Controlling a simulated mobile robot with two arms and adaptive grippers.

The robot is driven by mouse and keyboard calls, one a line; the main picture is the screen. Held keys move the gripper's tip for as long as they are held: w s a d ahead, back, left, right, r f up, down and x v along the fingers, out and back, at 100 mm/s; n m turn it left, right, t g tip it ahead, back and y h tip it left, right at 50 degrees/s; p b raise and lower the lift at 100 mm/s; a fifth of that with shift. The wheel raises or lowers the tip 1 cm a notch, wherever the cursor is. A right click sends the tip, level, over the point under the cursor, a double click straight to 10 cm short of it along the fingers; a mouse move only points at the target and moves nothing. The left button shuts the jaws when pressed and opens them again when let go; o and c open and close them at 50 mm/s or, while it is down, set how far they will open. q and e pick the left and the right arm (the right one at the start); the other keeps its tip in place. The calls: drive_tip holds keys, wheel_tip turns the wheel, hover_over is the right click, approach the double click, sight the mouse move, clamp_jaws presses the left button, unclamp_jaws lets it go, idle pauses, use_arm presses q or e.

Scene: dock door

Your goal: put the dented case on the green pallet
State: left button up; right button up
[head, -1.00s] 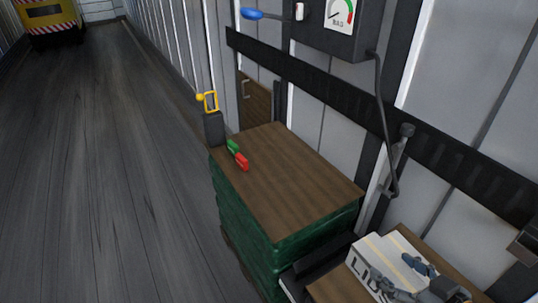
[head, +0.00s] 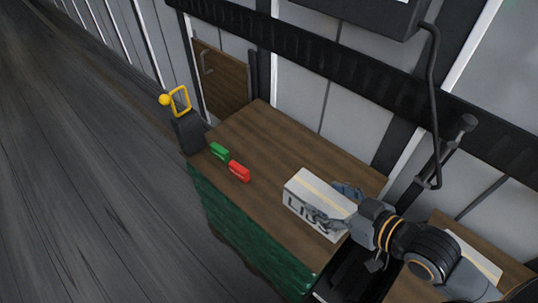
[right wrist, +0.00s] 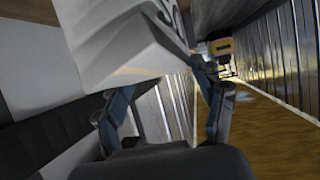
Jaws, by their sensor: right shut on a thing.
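A white case (head: 312,200) with dark letters and a pale tape strip is in my right gripper (head: 337,207), over the near right part of the green pallet's brown wooden top. I cannot tell whether it touches the top. The green pallet (head: 240,225) has green sides below that top (head: 270,145). The right gripper is shut on the case with a finger on either side. In the right wrist view the case (right wrist: 125,45) fills the upper middle, between the fingers (right wrist: 165,110). No dent shows clearly. My left gripper is out of view.
A green block (head: 219,151) and a red block (head: 239,171) lie near the top's left edge. A black post with a yellow handle (head: 180,100) stands at its far left corner. Another white surface (head: 475,255) shows behind my arm. The top's far part is clear.

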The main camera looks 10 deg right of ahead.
sight(310, 175)
drive_tip(key=w+f, duration=0.1)
drive_tip(key=w, duration=0.2)
drive_tip(key=w+f, duration=0.1)
drive_tip(key=w, duration=0.2)
drive_tip(key=w+a+f, duration=0.1)
drive_tip(key=w, duration=0.2)
drive_tip(key=shift+a+f, duration=0.1)
drive_tip(key=shift+f, duration=0.2)
drive_tip(key=shift+w+a+f+b, duration=0.1)
drive_tip(key=shift+w+f, duration=0.65)
drive_tip(key=shift+f, duration=0.75)
drive_tip(key=shift+w+a+f+b, duration=0.15)
drive_tip(key=shift+w+f, duration=0.65)
drive_tip(key=shift+f, duration=0.75)
drive_tip(key=shift+w+a+f+b, duration=0.1)
drive_tip(key=shift+w+f, duration=0.65)
drive_tip(key=shift+f, duration=0.75)
drive_tip(key=shift+f, duration=0.15)
drive_tip(key=o, duration=1.8)
drive_tip(key=shift+o, duration=0.2)
